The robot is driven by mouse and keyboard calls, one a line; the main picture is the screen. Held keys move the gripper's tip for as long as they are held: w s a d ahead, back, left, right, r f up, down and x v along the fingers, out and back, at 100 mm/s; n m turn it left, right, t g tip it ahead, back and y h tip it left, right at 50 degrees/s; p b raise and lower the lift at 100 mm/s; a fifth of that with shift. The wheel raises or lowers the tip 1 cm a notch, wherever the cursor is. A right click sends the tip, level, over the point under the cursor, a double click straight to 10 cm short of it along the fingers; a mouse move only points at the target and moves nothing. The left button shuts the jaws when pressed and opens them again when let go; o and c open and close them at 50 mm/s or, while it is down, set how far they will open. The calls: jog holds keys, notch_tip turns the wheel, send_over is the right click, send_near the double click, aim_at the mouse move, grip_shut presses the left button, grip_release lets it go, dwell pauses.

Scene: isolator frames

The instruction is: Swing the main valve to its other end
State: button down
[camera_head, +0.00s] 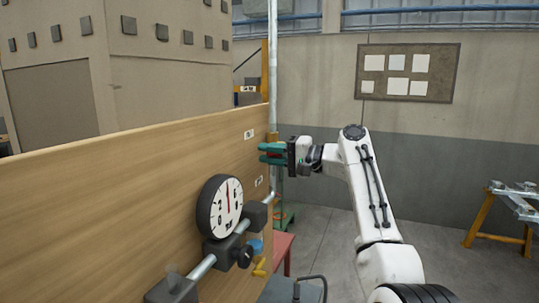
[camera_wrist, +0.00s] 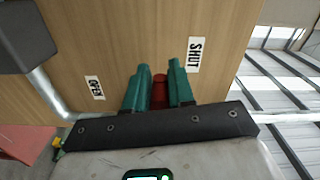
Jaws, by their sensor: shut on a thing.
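The main valve shows in the wrist view as a red handle (camera_wrist: 159,92) in front of the wooden panel, between the two labels and nearer the SHUT label. My gripper (camera_wrist: 158,84) is shut on this red handle, with one teal finger on each side. In the head view my gripper (camera_head: 272,153) is at the right end of the panel and hides most of the valve. The OPEN label (camera_wrist: 95,87) is left of the handle in the wrist view, and the SHUT label (camera_wrist: 193,55) is right of it.
The wooden panel (camera_head: 110,200) carries a round gauge (camera_head: 227,206) and a grey pipe (camera_head: 202,267) with dark blocks. A red table (camera_head: 282,250) stands beyond.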

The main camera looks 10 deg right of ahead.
jog(key=shift+d+r, duration=0.15)
jog(key=shift+r, duration=0.35)
jog(key=c, duration=1.4)
grip_release()
jog(key=o, duration=0.3)
jog(key=shift+w+f, duration=0.15)
jog(key=shift+o, duration=0.2)
jog(key=shift+f, duration=0.1)
jog(key=shift+f, duration=0.1)
jog(key=shift+d, duration=0.1)
jog(key=shift+s+d+f, duration=0.1)
jog(key=shift+s+d, duration=0.15)
jog(key=b+v, duration=0.4)
jog(key=v, duration=0.6)
